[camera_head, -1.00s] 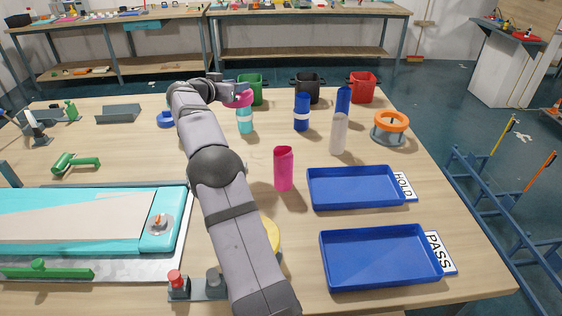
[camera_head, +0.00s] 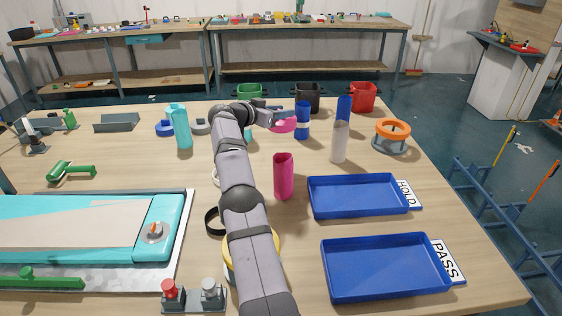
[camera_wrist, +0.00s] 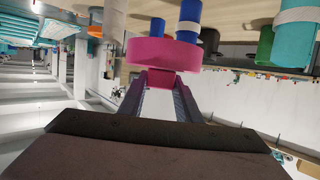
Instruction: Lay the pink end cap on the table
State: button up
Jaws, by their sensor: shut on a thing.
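The pink end cap (camera_head: 283,126) is a flat, round disc. In the wrist view, the cap (camera_wrist: 160,53) sits between the fingertips of my gripper (camera_wrist: 161,82). The wooden table (camera_head: 130,160) stretches below.
A pink tube (camera_head: 284,178) stands in front of the cap. A white tube (camera_head: 339,142) and an orange-topped ring stand (camera_head: 393,134) are to the right. A turquoise tube (camera_head: 182,128) stands left. Green (camera_head: 249,91), black (camera_head: 308,97) and red (camera_head: 362,97) bins are behind.

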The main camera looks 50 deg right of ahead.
jog(key=shift+f+b, duration=2.25)
jog(key=shift+f, duration=6.15)
jog(key=shift+f, duration=0.1)
jog(key=o, duration=1.1)
jog(key=shift+o, duration=0.2)
jog(key=shift+a, duration=0.1)
jog(key=shift+b+v, duration=0.7)
jog(key=shift+v, duration=5.25)
jog(key=shift+r, duration=0.2)
